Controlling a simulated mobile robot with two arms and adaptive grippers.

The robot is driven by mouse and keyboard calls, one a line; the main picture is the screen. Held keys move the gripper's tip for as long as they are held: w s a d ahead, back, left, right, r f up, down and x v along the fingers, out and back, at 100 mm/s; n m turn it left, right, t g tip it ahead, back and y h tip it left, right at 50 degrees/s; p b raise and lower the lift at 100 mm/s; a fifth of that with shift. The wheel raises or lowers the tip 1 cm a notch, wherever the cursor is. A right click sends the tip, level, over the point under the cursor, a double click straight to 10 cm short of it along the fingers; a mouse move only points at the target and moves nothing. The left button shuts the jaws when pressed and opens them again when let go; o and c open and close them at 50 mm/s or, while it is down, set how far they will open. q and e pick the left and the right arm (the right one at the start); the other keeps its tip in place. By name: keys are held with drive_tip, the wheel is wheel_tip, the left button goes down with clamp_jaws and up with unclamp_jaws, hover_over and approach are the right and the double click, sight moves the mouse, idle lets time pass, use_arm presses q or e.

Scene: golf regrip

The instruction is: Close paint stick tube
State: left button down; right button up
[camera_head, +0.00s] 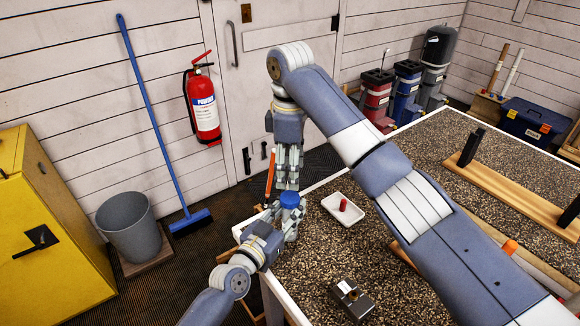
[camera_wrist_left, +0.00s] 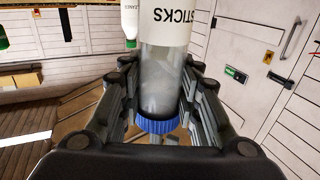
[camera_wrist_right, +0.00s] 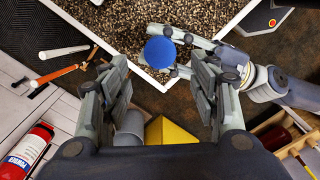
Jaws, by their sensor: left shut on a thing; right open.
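My left gripper (camera_head: 285,228) is shut on the paint stick tube at the near left corner of the table. In the left wrist view the tube (camera_wrist_left: 160,80) is clear with a white label reading "STICKS", upside down in the picture. A blue ribbed cap (camera_wrist_left: 157,125) is at its end; the cap faces up in the head view (camera_head: 290,200) and shows as a blue disc in the right wrist view (camera_wrist_right: 160,52). I cannot tell how tightly it sits. My right gripper (camera_head: 287,183) is open and empty, pointing down just above the cap, its fingers (camera_wrist_right: 163,85) apart.
A white tray (camera_head: 332,217) with a small red object (camera_head: 343,204) lies right of the tube. A dark box (camera_head: 352,298) sits on the speckled table (camera_head: 410,150) in front. A wooden stand (camera_head: 505,185) is at the right. A bucket (camera_head: 130,225) stands on the floor at left.

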sight(290, 197)
drive_tip(key=shift+f, duration=4.05)
drive_tip(key=c, duration=1.1)
drive_tip(key=shift+m, duration=1.6)
drive_tip(key=o, duration=1.2)
drive_tip(key=shift+c, duration=0.2)
